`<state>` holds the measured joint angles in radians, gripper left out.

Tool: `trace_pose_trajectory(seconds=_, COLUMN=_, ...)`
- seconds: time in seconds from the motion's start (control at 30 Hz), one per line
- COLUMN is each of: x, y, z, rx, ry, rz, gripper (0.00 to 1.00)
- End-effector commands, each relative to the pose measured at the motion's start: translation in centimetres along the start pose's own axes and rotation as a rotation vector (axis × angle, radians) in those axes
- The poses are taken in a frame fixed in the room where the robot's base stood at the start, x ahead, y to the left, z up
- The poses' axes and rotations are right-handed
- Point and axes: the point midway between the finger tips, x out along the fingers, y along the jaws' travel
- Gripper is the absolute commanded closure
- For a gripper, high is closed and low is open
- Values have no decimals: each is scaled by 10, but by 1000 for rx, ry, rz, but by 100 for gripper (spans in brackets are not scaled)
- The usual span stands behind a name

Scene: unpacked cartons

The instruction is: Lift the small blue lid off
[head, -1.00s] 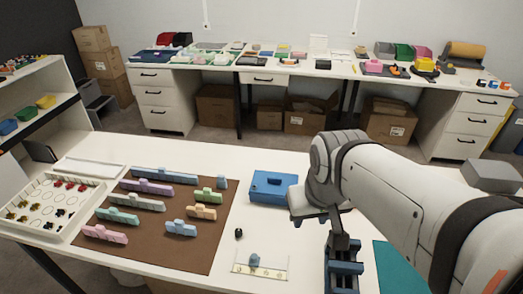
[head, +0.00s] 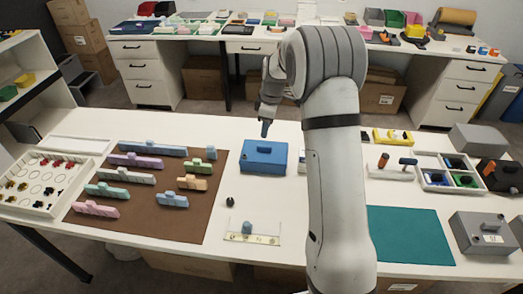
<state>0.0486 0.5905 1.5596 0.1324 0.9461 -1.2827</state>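A blue box with a blue lid (head: 265,148) sits on the near white table, right of the brown mat. A small raised handle shows on the lid's top. The lid lies flat on the box, and the seam between them is hard to see. My gripper (head: 265,129) points down just above and behind the handle, seen small and edge-on. I cannot tell whether its fingers touch the handle or whether they are open.
The brown mat (head: 145,222) holds several pastel blocks. A small clear tray (head: 262,240) with a blue piece and a small dark knob (head: 230,202) stand in front of the box. A teal mat (head: 410,235) and a sectioned tray (head: 420,178) lie to the right.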

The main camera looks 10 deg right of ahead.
Motion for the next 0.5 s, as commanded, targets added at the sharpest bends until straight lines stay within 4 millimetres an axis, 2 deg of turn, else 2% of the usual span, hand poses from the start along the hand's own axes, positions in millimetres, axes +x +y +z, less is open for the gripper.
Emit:
trace_pose_trajectory(seconds=0.03, x=13, y=8, z=-2, rx=-30, ry=0, rz=-8, gripper=62)
trace_pose_trajectory(seconds=0.2, x=33, y=20, z=-4, rx=-93, ry=3, rz=-20, gripper=62)
trace_pose_trajectory(seconds=0.5, x=65, y=22, z=-2, rx=-100, ry=2, rz=-23, gripper=62)
